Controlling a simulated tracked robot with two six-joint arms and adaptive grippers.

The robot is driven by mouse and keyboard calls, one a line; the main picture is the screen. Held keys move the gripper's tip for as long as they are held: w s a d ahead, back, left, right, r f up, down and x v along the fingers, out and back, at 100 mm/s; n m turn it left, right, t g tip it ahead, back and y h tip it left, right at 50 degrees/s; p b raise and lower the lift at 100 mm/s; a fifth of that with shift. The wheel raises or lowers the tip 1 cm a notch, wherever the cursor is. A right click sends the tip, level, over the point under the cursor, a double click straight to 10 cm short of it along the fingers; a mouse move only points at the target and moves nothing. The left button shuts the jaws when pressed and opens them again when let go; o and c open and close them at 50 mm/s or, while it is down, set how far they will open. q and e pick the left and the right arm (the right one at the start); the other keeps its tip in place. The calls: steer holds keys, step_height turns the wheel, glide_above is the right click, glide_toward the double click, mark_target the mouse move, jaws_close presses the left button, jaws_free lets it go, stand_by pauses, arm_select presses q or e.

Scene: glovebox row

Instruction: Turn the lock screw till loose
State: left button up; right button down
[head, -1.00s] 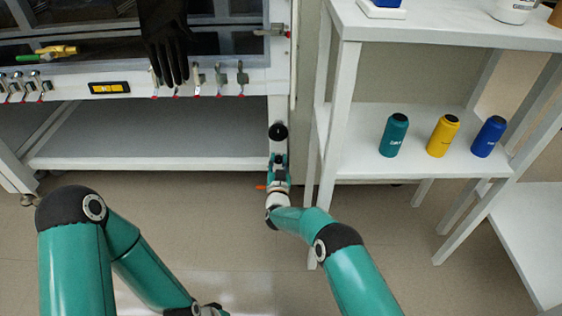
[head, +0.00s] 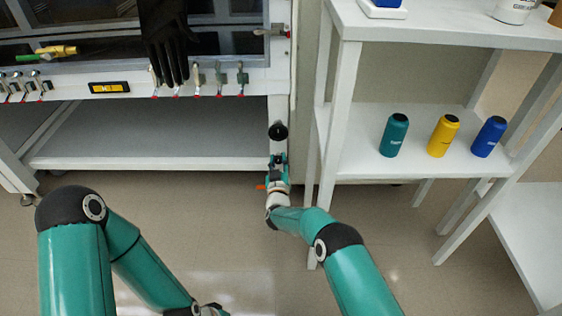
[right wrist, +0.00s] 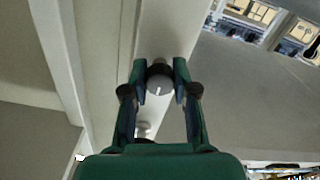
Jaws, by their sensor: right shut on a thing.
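The lock screw (right wrist: 160,84) is a small round dark knob with a grey face and a white line, in the right wrist view. My right gripper (right wrist: 160,74) is shut on it, with one fingertip on each side. In the head view my right gripper (head: 277,158) is at the pale upright post at the glovebox's right end. A round black disc (head: 278,132) shows just beyond the fingertips; I cannot tell if it is part of the screw. My left arm is folded at the lower left, and its fingers are out of the frame.
The white shelf unit (head: 345,100) stands close to the right of my right arm, with teal, yellow and blue bottles (head: 440,136). The glovebox (head: 220,75) has clamps and a hanging black glove (head: 166,42). The floor in front is clear.

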steer(key=shift+s+a+f, duration=0.1)
steer(key=shift+s+f, duration=0.1)
steer(key=shift+f, duration=0.3)
steer(key=c, duration=1)
jaws_free()
steer(key=shift+o, duration=0.5)
steer(key=shift+w+r, duration=0.1)
steer(key=shift+r, duration=0.15)
steer(key=shift+r, duration=0.1)
steer(key=s, duration=1.2)
